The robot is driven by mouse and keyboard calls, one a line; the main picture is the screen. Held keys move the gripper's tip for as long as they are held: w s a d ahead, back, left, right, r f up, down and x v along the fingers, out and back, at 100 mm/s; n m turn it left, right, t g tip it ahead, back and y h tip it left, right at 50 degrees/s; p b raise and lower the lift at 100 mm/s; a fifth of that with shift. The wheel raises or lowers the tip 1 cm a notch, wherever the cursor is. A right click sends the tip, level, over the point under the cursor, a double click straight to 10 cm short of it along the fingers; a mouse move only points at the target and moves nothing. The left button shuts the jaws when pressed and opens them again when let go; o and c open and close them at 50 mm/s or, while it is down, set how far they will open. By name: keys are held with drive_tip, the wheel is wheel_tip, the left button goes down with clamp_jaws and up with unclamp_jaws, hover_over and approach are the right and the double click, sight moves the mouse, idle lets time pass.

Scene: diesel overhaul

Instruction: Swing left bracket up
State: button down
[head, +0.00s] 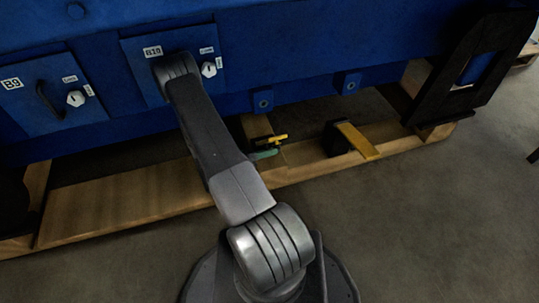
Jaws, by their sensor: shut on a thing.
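My arm rises from the bottom middle to a joint in front of the door labelled B10 (138,62). My gripper does not show; the rest of the arm past that joint is hidden. No part is plainly marked as the left bracket. Under the engine's lower edge, just right of my arm, a small yellow piece (271,139) sits above a green piece (263,155). Farther right, a yellow bar (357,141) lies tilted on the wooden frame, with a dark block (335,140) at its left. I cannot tell whether either yellow part is hinged.
The blue engine side (290,45) fills the top, with two lugs, one here (263,101) and one farther right (348,83). Door B9 (45,100) is at the left. A wooden frame (120,205) runs beneath. A black support (462,70) stands right. Floor at lower right is clear.

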drive_tip(key=w+r+n+p, duration=0.1)
drive_tip(key=w+r+n, duration=0.1)
drive_tip(key=w+a+r+n+p, duration=0.1)
drive_tip(key=w+r+n, duration=0.1)
drive_tip(key=n, duration=0.1)
drive_tip(key=shift+w+a+r, duration=0.1)
drive_tip(key=shift+a+r, duration=0.05)
drive_tip(key=shift+w+a+r+n+p, duration=0.2)
drive_tip(key=shift+w+r+n+p, duration=0.1)
drive_tip(key=shift+w+n, duration=0.35)
drive_tip(key=shift+w+a+r, duration=0.15)
drive_tip(key=shift+w+a, duration=0.1)
drive_tip(key=shift+w, duration=0.35)
drive_tip(key=c, duration=1.5)
unclamp_jaws()
drive_tip(key=p+v, duration=0.2)
drive_tip(key=v, duration=1.1)
drive_tip(key=shift+a, duration=0.35)
